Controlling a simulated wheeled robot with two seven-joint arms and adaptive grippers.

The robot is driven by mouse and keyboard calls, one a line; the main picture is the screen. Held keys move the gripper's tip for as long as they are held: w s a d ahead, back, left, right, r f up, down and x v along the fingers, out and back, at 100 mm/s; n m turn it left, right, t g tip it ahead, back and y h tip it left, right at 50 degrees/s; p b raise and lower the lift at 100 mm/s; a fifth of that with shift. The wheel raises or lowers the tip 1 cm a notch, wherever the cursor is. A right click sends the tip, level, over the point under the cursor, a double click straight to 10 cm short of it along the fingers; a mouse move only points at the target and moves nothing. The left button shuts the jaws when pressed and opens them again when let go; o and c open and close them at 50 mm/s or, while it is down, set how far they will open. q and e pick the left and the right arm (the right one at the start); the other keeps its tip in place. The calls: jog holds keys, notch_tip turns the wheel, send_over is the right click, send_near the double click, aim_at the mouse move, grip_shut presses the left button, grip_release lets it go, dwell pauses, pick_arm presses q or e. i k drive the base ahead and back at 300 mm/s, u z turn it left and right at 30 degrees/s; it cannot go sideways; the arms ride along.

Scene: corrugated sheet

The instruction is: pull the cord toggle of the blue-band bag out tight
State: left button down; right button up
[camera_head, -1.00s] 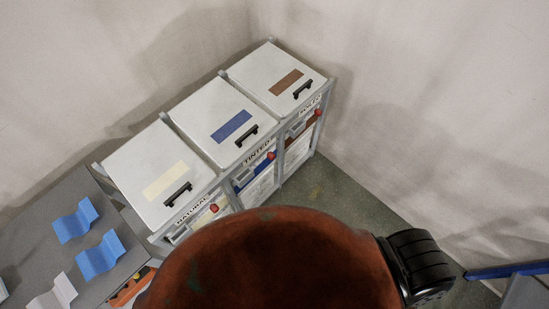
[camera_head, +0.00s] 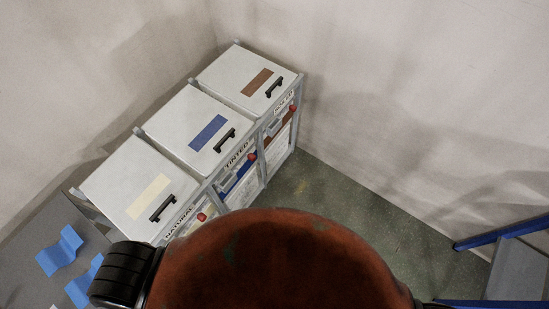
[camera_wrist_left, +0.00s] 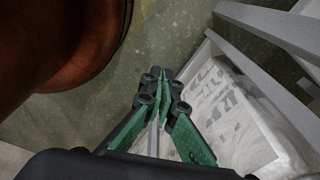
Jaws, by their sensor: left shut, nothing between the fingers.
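The blue-band bag (camera_head: 241,172) hangs in the middle bay, labelled TINTED, under a white lid (camera_head: 192,124) with a blue stripe. A red toggle (camera_head: 252,156) shows at the front of that bay in the head view. My left gripper (camera_wrist_left: 164,72) is in the left wrist view, with green fingers shut and nothing between them. It is over the floor beside a white bag (camera_wrist_left: 232,113) in a grey frame; which bay this is I cannot tell. No toggle shows in that view. My right gripper is in neither view.
Bays labelled NATURAL (camera_head: 179,223) and SOILED (camera_head: 284,104) flank the middle one, each with a red toggle. A grey table (camera_head: 28,282) with blue corrugated pieces stands at left. A blue-framed stand (camera_head: 503,235) is at right. Green floor (camera_head: 345,205) lies clear between.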

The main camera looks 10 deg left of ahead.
aim_at(252, 157)
jog(key=z, duration=0.05)
jog(key=k, duration=0.8)
jog(key=u, duration=1)
jog(key=i, duration=0.5)
